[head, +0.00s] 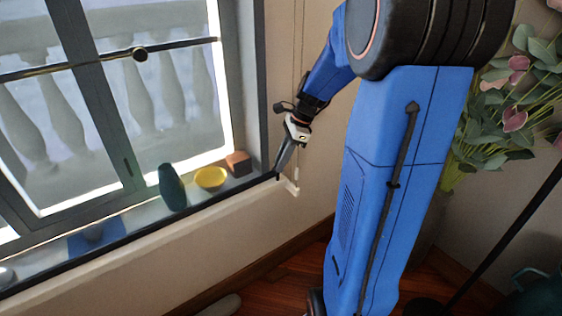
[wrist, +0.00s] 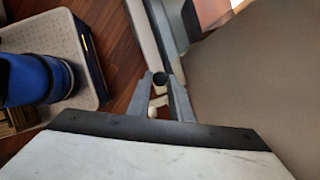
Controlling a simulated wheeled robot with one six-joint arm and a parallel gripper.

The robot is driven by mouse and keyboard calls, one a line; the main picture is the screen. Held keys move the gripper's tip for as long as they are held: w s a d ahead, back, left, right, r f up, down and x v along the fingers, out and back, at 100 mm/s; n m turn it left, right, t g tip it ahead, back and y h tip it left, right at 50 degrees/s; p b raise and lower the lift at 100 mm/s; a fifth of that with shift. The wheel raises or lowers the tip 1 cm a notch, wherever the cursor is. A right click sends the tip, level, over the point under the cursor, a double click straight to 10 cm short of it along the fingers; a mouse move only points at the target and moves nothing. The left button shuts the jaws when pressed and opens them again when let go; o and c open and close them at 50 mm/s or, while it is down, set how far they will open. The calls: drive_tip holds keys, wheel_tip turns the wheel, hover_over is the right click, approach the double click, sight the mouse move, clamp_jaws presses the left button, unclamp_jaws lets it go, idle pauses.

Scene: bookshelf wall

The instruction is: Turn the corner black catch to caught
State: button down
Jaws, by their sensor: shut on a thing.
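A pale rounded piece (wrist: 158,101) shows between the fingers, below the knob in the picture. In the head view my gripper (head: 279,172) points down at the right end of the window sill's dark front edge, by the wall corner. The catch is too small and too covered there to tell its angle.
On the sill (head: 136,223) stand a dark green vase (head: 172,188), a yellow bowl (head: 210,178) and a brown block (head: 238,163). A white fitting (head: 293,187) is on the wall beside my gripper. A leafy plant (head: 490,120) stands at the right.

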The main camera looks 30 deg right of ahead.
drive_tip(key=shift+n, duration=0.4)
drive_tip(key=c, duration=1.6)
unclamp_jaws()
drive_tip(key=v, duration=1.7)
drive_tip(key=shift+w+d+r, duration=0.1)
drive_tip(key=shift+w+r, duration=0.1)
drive_tip(key=shift+r, duration=0.05)
